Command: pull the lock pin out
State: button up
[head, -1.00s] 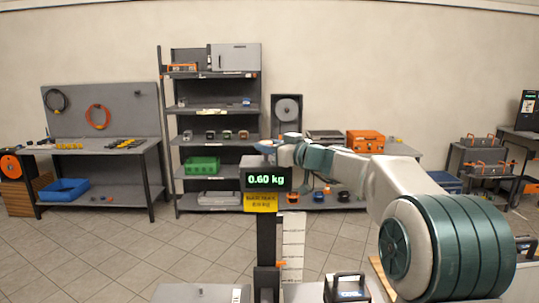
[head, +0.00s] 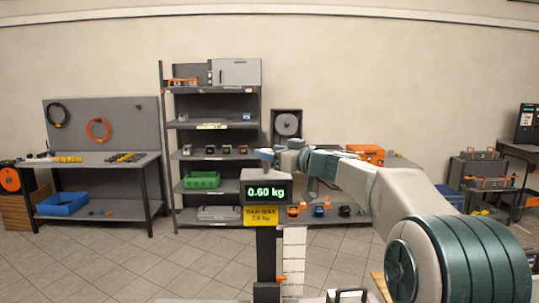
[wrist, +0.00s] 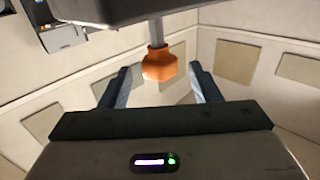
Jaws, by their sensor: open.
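An orange knob (wrist: 158,66) on a short grey shaft (wrist: 156,30) hangs from the underside of a dark grey block (wrist: 110,8) in the wrist view; it looks like the lock pin. My gripper (wrist: 160,74) is open, with one dark finger on each side of the knob. Gaps show between the knob and both fingers. How far the knob reaches in depth between them is hard to tell. In the head view my gripper (head: 265,154) is small, just above a display (head: 268,191) reading 0.60 kg. The knob cannot be made out there.
The display stands on a dark post (head: 265,250) with a yellow label below it. Behind are a grey shelf rack (head: 212,127) and, at left, a workbench (head: 95,160) with a blue bin (head: 62,204). Tiled floor is clear at left.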

jog(key=b+v, duration=0.5)
jog(key=v, duration=0.8)
jog(key=shift+b, duration=0.35)
jog(key=s+a+f+m+g+h, duration=0.2)
jog(key=s+f+g+h, duration=0.1)
jog(key=s+f, duration=0.4)
jog(key=s+a+f+m+g+h, duration=0.25)
jog(key=s+f, duration=0.35)
jog(key=f, duration=0.4)
jog(key=s+d+f+m+g+h, duration=0.2)
jog(key=s+d+f+h, duration=0.1)
jog(key=s+f, duration=0.6)
jog(key=s+d+f+m+g+h, duration=0.2)
jog(key=s+d+f+h, duration=0.2)
jog(key=s+f, duration=0.5)
jog(key=shift+s+d, duration=0.35)
jog(key=shift+d, duration=0.05)
jog(key=shift+r+m, duration=0.1)
jog(key=shift+m, duration=0.15)
